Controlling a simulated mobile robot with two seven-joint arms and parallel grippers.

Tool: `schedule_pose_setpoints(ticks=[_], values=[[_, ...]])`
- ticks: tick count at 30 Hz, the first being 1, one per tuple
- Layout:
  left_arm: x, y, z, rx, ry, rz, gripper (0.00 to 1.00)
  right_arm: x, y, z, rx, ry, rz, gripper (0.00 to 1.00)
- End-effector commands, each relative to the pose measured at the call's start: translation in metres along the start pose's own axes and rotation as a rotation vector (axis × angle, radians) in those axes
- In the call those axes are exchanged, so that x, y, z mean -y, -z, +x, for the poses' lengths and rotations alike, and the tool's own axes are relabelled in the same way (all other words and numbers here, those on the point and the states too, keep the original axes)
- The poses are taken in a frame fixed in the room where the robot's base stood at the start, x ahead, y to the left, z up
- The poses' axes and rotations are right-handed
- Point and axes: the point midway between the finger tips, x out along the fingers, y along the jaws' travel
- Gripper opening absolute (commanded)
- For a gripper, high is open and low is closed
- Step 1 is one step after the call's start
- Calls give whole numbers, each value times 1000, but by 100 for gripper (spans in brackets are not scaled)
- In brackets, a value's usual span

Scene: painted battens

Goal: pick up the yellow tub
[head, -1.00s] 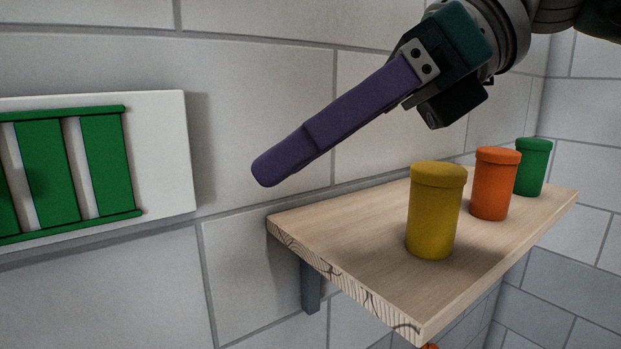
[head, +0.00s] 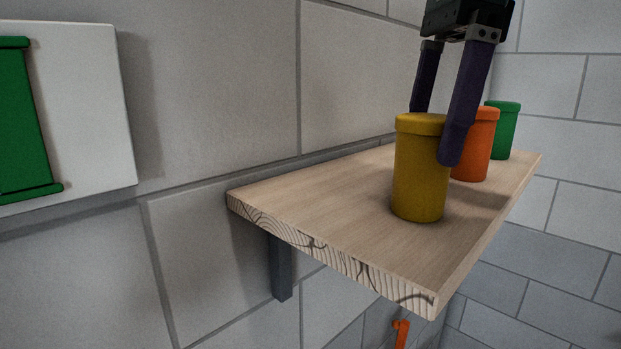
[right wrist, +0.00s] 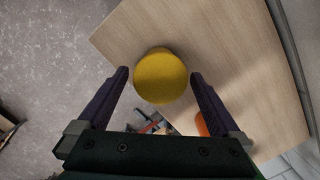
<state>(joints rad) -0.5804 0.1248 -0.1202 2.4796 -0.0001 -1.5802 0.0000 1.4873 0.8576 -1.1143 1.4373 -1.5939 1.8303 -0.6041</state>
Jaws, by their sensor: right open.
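The yellow tub (head: 420,178) stands upright on the near part of a wooden shelf (head: 330,215). My right gripper (head: 436,135) is open and points down at it. In the head view one finger crosses in front of the tub's right edge, and the other goes down behind its lid. In the right wrist view the tub's round lid (right wrist: 162,76) shows between the two open fingertips (right wrist: 159,72), with a gap on each side. I cannot tell how far down the tub the fingertips reach. My left gripper is not in view.
An orange tub (head: 475,145) stands close behind the yellow one, partly hidden by my finger. A green tub (head: 504,130) stands farther back. A grey wall (head: 220,90) runs along the shelf's left side, with a white panel (head: 90,110) bearing green battens.

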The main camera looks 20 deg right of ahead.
Motion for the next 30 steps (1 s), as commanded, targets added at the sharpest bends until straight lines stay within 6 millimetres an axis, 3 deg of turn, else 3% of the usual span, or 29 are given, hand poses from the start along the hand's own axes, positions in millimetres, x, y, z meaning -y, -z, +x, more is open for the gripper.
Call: schedule_pose_setpoints(ticks=[1, 4, 13, 30], values=[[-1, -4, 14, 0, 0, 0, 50, 0, 1, 17, -1, -1, -1, 100], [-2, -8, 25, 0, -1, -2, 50, 0, 0, 32, 0, -1, 0, 100], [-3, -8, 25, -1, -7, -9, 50, -1, -1, 34, 1, 0, 0, 99], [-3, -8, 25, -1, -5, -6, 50, -1, -1, 34, 1, -1, 0, 35]])
